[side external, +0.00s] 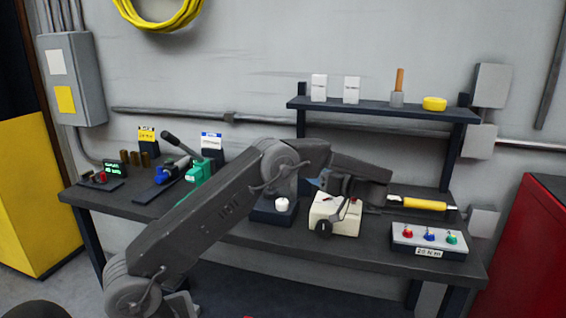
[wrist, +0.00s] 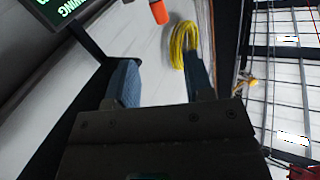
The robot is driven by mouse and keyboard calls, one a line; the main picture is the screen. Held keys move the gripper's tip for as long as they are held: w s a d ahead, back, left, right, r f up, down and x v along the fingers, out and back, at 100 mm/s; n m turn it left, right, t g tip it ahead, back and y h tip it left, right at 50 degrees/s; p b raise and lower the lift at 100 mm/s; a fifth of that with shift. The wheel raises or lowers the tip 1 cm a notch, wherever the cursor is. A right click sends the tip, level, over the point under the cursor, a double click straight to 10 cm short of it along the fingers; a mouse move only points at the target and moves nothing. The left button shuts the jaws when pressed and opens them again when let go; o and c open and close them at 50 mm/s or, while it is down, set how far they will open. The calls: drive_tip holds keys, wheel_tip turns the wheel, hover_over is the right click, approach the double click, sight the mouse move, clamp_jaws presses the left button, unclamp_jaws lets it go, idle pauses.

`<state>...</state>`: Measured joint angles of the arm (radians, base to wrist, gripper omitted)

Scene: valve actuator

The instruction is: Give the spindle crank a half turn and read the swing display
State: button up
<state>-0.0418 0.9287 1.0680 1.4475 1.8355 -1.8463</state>
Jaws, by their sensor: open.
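I cannot tell for sure which part is the spindle crank. A green unit (side external: 199,172) with a dark lever rising to its left stands on the left half of the bench. A small dark display (side external: 115,168) with green lettering stands at the bench's left end; its text is too small to read. A dark sign with green letters (wrist: 64,8), cut off at the edge, shows in the wrist view. My gripper (wrist: 158,75) is open and empty, its two blue-grey fingers apart.
The dark bench (side external: 385,252) also holds a three-button panel (side external: 428,240), a yellow-handled tool (side external: 424,205) and a white knob (side external: 282,204) on a dark base. A shelf (side external: 380,107) with small items stands above. A yellow hose coil (wrist: 184,47) hangs on the wall.

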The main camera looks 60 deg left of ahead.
drive_tip(key=shift+n, duration=0.9)
drive_tip(key=x, duration=1.4)
clamp_jaws()
